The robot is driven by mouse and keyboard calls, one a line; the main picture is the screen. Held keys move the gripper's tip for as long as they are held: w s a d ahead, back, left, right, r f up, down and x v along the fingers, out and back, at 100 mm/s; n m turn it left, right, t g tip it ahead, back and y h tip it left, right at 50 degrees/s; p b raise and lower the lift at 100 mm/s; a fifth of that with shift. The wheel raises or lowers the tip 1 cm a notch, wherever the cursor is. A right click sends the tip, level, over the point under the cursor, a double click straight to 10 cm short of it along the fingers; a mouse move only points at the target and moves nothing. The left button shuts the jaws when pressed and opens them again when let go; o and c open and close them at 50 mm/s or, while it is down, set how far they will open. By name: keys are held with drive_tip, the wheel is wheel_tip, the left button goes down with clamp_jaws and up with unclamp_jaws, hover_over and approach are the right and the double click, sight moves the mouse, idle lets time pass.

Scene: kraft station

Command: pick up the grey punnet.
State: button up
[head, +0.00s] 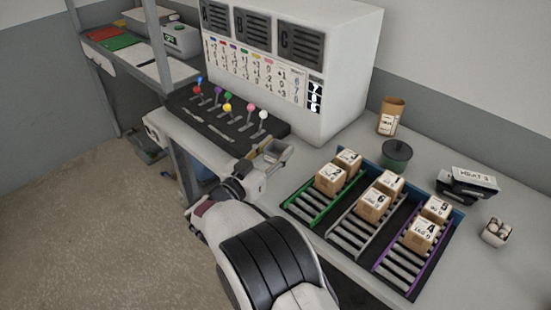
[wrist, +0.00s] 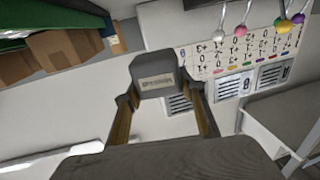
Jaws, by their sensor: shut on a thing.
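The grey punnet (wrist: 160,78) is a small dark grey box with a pale printed label. In the wrist view it sits between the two fingertips of my gripper (wrist: 160,97), which is shut on it. In the head view the punnet (head: 279,150) shows at the end of my gripper (head: 262,163), in front of the white cabinet and beside the lever panel. Its contents cannot be made out. Whether it touches the counter cannot be told.
Several cartons stand on the green, grey and purple roller lanes (head: 345,238) to the right. The lever panel (head: 225,121) is close on the left.

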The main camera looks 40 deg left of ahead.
drive_tip(key=shift+r, duration=0.6)
